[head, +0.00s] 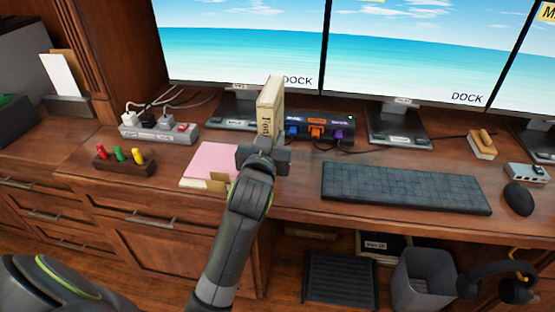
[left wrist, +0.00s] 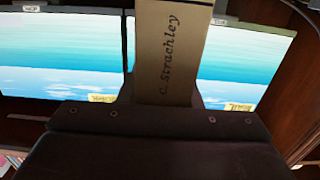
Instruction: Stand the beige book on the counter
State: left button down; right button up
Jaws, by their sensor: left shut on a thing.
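The beige book (head: 270,105) is upright in the head view, with dark lettering on its spine. My left gripper (head: 264,150) is shut on its lower part, over the front of the wooden counter (head: 300,190). The gripper hides the book's bottom, so I cannot tell whether it touches the counter. In the left wrist view the book (left wrist: 172,50) rises from between the jaws, its spine lettered "C. Strachley". My right gripper is not in view.
A pink pad (head: 212,160) lies just left of the gripper. A keyboard (head: 405,188) is to the right. Behind stand monitors (head: 240,45) and a dark hub with coloured plugs (head: 318,130). A power strip (head: 158,130) and a block with coloured pegs (head: 125,162) are at left.

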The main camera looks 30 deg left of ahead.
pick_arm(q)
jog(key=shift+f+b, duration=0.6)
jog(key=shift+f, duration=1.95)
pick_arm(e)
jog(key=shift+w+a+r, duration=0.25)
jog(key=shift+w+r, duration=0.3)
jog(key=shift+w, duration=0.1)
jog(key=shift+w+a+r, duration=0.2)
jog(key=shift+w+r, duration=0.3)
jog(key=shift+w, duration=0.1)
pick_arm(q)
jog(key=shift+f, duration=0.1)
jog(key=c, duration=1.5)
grip_release()
jog(key=shift+f, duration=0.15)
jog(key=o, duration=0.5)
jog(key=shift+c, duration=0.2)
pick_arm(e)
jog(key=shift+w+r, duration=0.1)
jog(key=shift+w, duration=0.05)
